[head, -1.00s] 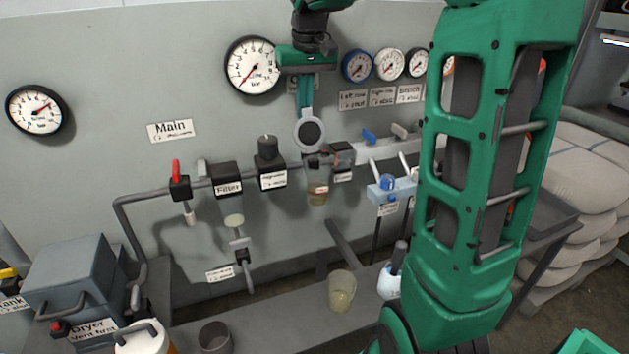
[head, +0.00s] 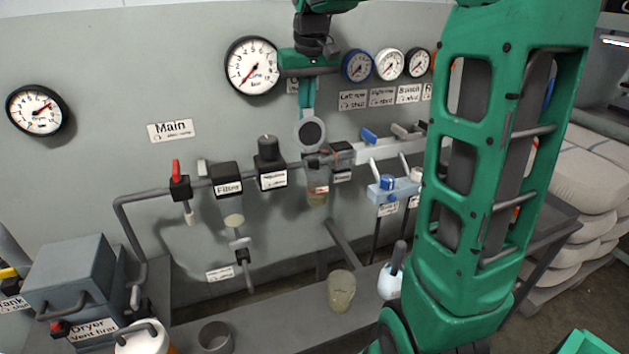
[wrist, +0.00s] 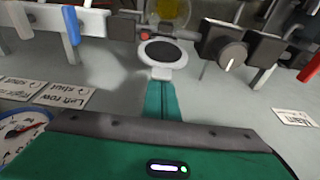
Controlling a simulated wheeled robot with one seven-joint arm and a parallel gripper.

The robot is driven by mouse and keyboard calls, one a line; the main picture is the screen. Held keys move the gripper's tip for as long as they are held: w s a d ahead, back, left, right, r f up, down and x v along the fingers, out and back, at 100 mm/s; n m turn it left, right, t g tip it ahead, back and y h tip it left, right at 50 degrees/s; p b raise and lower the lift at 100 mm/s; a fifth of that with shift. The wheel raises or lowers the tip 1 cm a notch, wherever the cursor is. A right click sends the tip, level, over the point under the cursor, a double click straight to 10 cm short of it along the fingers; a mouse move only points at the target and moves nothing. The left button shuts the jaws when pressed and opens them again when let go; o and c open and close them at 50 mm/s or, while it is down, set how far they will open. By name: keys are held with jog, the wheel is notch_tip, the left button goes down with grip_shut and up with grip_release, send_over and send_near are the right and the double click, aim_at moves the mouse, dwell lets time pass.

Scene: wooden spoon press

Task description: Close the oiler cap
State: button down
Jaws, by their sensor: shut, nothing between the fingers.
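The oiler (head: 317,183) hangs on the pipe line as a clear bowl with a dark head; it shows blurred at the top of the wrist view (wrist: 172,10). Its cap (head: 311,132) looks like a light grey ring around a dark disc. It stands raised above the oiler, its disc facing outward, and shows large in the wrist view (wrist: 163,53). My gripper (head: 307,107) points down from above, its green fingers shut together. In the wrist view the fingertips (wrist: 160,84) are at the cap's tab edge; I cannot tell whether they touch it.
The regulator (head: 268,165) and filter (head: 226,180) sit left of the oiler. A white manifold with a blue lever (head: 369,135) is to the right. Gauges (head: 357,65) line the wall beside my gripper. A cup (head: 342,291) stands on the bench below.

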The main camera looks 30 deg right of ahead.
jog(key=shift+s+a, duration=0.55)
jog(key=shift+s, duration=2.2)
jog(key=w+v, duration=0.1)
jog(key=v, duration=0.6)
jog(key=shift+w+r, duration=0.3)
jog(key=shift+r, duration=0.3)
jog(key=shift+s+d+f, duration=0.1)
jog(key=s+d+f+m+g, duration=0.1)
jog(key=s+f+m, duration=0.1)
jog(key=s+f, duration=0.9)
jog(key=s+d+f+m+g, duration=0.1)
jog(key=s+f+m, duration=0.1)
jog(key=s+f, duration=1)
jog(key=s, duration=0.5)
jog(key=shift+d+g+y, duration=0.3)
jog(key=shift+r, duration=0.1)
